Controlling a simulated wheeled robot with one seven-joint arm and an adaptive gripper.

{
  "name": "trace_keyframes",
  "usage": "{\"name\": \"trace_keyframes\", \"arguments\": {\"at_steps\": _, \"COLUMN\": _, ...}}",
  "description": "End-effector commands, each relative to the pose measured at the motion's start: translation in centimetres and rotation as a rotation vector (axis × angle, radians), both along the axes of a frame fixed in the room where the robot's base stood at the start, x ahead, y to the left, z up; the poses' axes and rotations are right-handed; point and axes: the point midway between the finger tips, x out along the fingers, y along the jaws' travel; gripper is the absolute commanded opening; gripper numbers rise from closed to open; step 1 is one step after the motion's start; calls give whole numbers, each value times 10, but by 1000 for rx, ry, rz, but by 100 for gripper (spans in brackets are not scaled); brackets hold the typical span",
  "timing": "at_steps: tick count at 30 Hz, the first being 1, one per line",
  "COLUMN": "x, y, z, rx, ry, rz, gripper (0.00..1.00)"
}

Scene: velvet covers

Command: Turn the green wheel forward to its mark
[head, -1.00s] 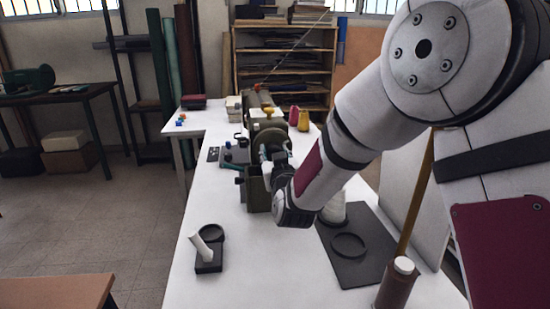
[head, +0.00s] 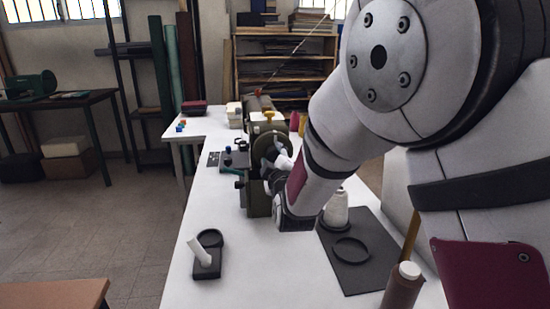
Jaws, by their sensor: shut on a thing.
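The green wheel (head: 262,143) is a dark greenish disc on the near end of an olive-green machine (head: 257,197) on the white table. My arm comes in from the right, and my gripper (head: 273,168) is at the lower right part of the wheel, shut on it. The forearm and wrist hide much of the wheel's right side and the exact contact. The mark cannot be made out. A yellow knob (head: 269,115) sits on top of the machine, just above the wheel.
The front middle is clear.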

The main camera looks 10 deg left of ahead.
Motion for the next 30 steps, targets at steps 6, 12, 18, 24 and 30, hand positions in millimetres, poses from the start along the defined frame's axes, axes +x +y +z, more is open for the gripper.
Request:
{"name": "trace_keyframes", "arguments": {"at_steps": 6, "x": -1, "y": 2, "z": 1, "rx": -197, "ry": -57, "rz": 3, "gripper": 10}}
{"name": "trace_keyframes", "arguments": {"at_steps": 12, "x": -1, "y": 2, "z": 1, "rx": -376, "ry": -108, "rz": 3, "gripper": 10}}
{"name": "trace_keyframes", "arguments": {"at_steps": 18, "x": -1, "y": 2, "z": 0, "rx": -528, "ry": -153, "rz": 2, "gripper": 10}}
{"name": "trace_keyframes", "arguments": {"at_steps": 24, "x": -1, "y": 2, "z": 0, "rx": -640, "ry": -185, "rz": 3, "gripper": 10}}
{"name": "trace_keyframes", "arguments": {"at_steps": 30, "x": -1, "y": 2, "z": 0, "rx": -705, "ry": -204, "rz": 3, "gripper": 10}}
